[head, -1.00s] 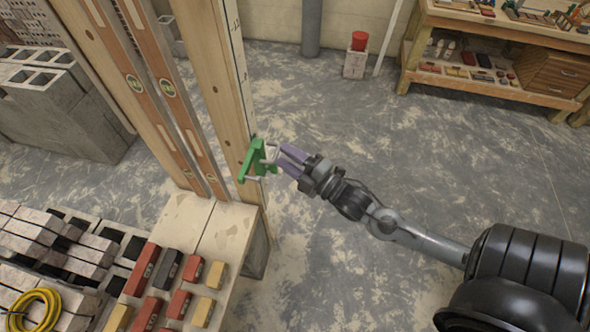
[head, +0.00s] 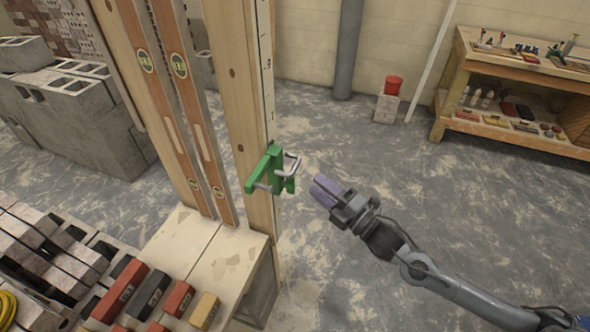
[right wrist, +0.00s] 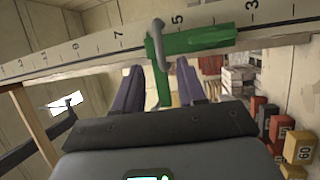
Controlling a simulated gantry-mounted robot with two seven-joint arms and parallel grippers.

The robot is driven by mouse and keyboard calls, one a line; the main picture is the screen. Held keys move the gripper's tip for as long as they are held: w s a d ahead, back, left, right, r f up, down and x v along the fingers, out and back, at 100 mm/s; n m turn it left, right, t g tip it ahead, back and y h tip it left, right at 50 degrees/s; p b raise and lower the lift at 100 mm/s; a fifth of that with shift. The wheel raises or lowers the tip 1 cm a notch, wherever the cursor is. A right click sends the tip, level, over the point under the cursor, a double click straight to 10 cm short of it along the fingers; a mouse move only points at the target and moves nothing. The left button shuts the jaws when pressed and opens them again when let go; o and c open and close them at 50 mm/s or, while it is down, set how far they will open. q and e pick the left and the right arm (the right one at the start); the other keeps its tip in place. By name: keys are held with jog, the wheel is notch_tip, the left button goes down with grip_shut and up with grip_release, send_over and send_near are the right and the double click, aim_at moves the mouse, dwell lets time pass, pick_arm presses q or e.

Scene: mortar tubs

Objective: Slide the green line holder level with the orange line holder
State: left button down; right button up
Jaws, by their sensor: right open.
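The green line holder (head: 262,170) is clamped on the wooden post (head: 234,90) with the number scale, low on the post, its metal handle (head: 291,163) on the right side. My right gripper (head: 322,190) is open and empty, to the right of the holder with a gap between them. The orange line holder is not in view. My left gripper is not in view.
Two spirit levels (head: 180,70) stand left of the post. A pale board (head: 190,245) and several coloured blocks (head: 155,290) lie at its foot. Concrete blocks (head: 70,110) are at the left, a workbench (head: 520,90) at the back right.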

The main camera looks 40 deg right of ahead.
aim_at(295, 165)
jog(key=shift+w+a+r+b, duration=0.2)
jog(key=shift+w+r, duration=0.05)
jog(key=shift+w, duration=1.3)
jog(key=shift+w+a+r+b, duration=0.15)
jog(key=shift+w+r+b, duration=0.1)
jog(key=shift+w, duration=1.25)
jog(key=shift+w+a+r+b, duration=0.15)
jog(key=shift+w+a+r, duration=0.1)
jog(key=shift+w, duration=1.3)
grip_shut()
